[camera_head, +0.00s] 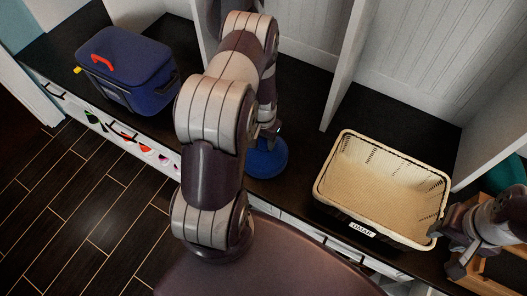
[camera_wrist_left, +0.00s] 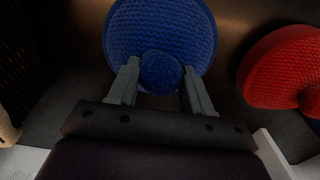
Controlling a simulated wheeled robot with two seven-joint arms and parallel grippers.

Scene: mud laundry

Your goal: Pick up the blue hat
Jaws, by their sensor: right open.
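The blue hat (camera_head: 268,160) lies on the dark bench top in the head view, partly covered by my left arm. In the left wrist view the blue hat (camera_wrist_left: 160,22) shows its woven brim and round crown. My left gripper (camera_wrist_left: 160,75) has one finger on each side of the crown, close to it. I cannot tell whether the fingers press on it. In the head view the left fingers are mostly hidden by the arm. My right gripper (camera_head: 447,250) is open, at the right end of the cream basket.
A cream basket (camera_head: 335,205) stands right of the hat, and a blue cooler (camera_head: 125,75) with a red handle stands far left. A red hat (camera_wrist_left: 285,68) lies right of the blue one in the wrist view. A wooden crate (camera_head: 499,266) is at the far right. White dividers rise behind.

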